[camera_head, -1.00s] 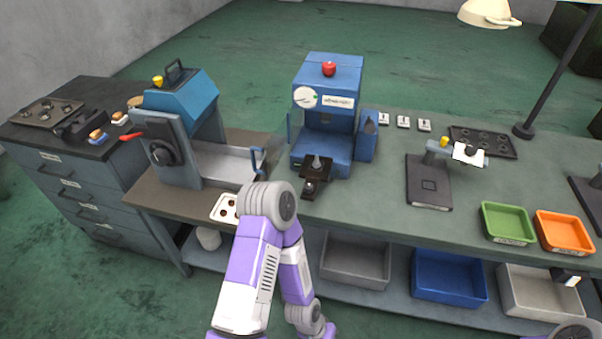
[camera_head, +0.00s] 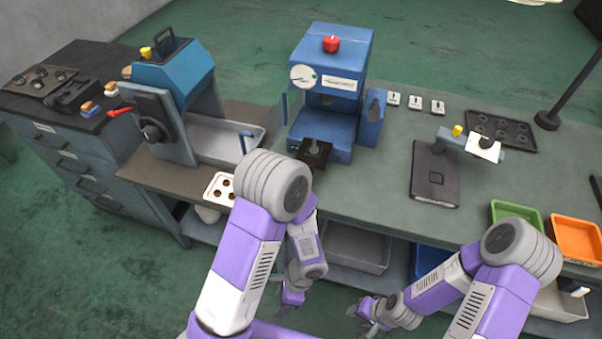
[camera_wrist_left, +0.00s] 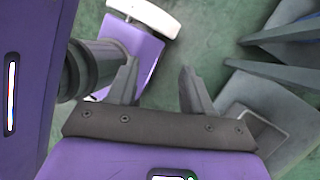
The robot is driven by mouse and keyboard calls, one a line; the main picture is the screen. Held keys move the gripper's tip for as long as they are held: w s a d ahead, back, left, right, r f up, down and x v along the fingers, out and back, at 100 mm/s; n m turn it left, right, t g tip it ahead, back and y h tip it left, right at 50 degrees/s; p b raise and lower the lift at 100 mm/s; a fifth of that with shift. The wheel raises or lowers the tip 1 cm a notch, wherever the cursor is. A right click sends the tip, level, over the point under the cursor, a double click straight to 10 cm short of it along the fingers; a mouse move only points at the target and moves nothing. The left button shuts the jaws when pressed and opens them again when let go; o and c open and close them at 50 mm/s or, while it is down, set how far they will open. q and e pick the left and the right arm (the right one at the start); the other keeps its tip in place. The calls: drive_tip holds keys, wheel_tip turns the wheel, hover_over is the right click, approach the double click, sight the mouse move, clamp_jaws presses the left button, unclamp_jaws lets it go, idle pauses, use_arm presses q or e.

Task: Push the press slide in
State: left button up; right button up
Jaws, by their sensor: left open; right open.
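The blue press (camera_head: 330,85) stands on the bench, with a red button on top and a round gauge. Its black slide (camera_head: 313,152) shows at the front of the press bed; my left arm hides its near end, so how far it sticks out is unclear. My left gripper (camera_head: 290,298) is low in front of the bench, well below and apart from the slide. In the left wrist view its two fingers (camera_wrist_left: 160,85) are spread with nothing between them. My right gripper (camera_head: 366,312) is open and empty, also low in front of the bench, right of the left one.
A blue-grey machine (camera_head: 175,85) with a tray stands left of the press. A white holed plate (camera_head: 219,188) lies near the front edge. A black stand (camera_head: 436,175), a green bin (camera_head: 515,214) and an orange bin (camera_head: 577,238) are to the right.

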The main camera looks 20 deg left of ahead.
use_arm(q)
drive_tip(key=w+a+r+m+t+y, duration=0.2)
drive_tip(key=w+r+m+t+y, duration=0.6)
drive_tip(key=w+r, duration=0.55)
drive_tip(key=w+d+r+m+t, duration=0.2)
drive_tip(key=w+d+r+t, duration=0.15)
drive_tip(key=r, duration=0.35)
drive_tip(key=w+d+r+m+t, duration=0.2)
drive_tip(key=d+r+t, duration=0.1)
drive_tip(key=r+t, duration=0.3)
drive_tip(key=shift+g+y, duration=0.35)
drive_tip(key=shift+y, duration=0.05)
drive_tip(key=x, duration=0.7)
drive_tip(key=shift+s+a+r+b, duration=0.1)
drive_tip(key=shift+a+r+b, duration=0.15)
drive_tip(key=shift+a+b, duration=0.1)
clamp_jaws()
